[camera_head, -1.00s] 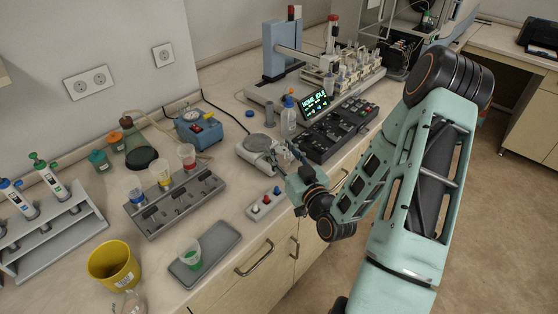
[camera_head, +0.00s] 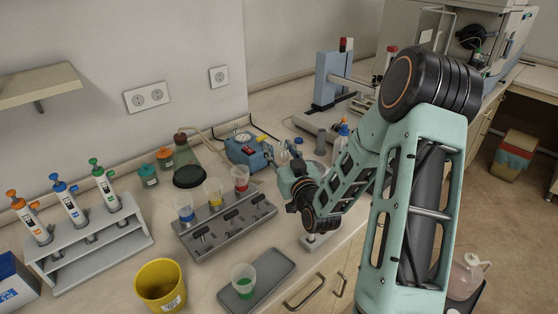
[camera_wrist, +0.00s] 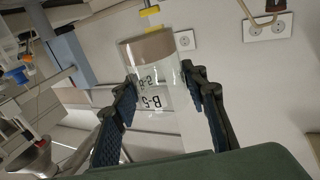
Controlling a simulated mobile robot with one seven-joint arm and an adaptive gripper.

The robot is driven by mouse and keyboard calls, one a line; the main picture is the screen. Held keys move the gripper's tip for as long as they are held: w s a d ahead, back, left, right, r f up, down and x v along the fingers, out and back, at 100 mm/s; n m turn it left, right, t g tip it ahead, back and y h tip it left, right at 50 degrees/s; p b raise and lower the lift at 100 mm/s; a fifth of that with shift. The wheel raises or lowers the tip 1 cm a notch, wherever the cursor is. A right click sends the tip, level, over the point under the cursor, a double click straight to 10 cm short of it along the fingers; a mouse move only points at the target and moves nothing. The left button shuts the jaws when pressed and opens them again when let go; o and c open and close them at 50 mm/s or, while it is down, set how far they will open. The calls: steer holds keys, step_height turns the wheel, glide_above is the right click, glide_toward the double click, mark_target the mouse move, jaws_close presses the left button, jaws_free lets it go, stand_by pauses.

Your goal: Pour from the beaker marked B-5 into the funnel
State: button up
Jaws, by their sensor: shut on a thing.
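The beaker marked B-5 (camera_wrist: 158,98) is clear glass, with its label facing the wrist camera and a brownish band at its far end. I cannot tell whether that band is liquid. My gripper (camera_wrist: 159,76) is shut on the beaker's sides, one finger on each side. In the head view my gripper (camera_head: 290,166) is above the bench, right of the blue pump box, and the beaker is hard to make out.
A green-marked cup (camera_head: 243,278) sits on a grey tray (camera_head: 268,268) at the front. A yellow bucket (camera_head: 160,280) stands left of it. A pipette stand (camera_head: 95,238) is far left. The blue box (camera_head: 246,150) and a dark-bottomed flask (camera_head: 187,172) stand behind the rack.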

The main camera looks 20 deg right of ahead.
steer(key=shift+w+a+r, duration=0.25)
steer(key=shift+w+a, duration=0.25)
steer(key=shift+a, duration=0.1)
steer(key=shift+w+a+r+n+p, duration=0.1)
steer(key=shift+a+n+p, duration=0.45)
steer(key=shift+n+p, duration=0.5)
steer(key=w+a+f+n+g+h+b, duration=0.1)
steer(key=a+f+n+g+b, duration=0.1)
steer(key=a+n, duration=0.3)
steer(key=shift+a+n+h+b, duration=0.4)
steer(key=shift+n+b, duration=0.25)
steer(key=shift+n, duration=1.1)
steer(key=shift+d, duration=0.1)
steer(key=shift+f, duration=0.1)
steer(key=shift+b, duration=0.65)
steer(key=shift+a+n+b, duration=0.2)
steer(key=shift+n+b, duration=0.4)
steer(key=shift+b, duration=0.25)
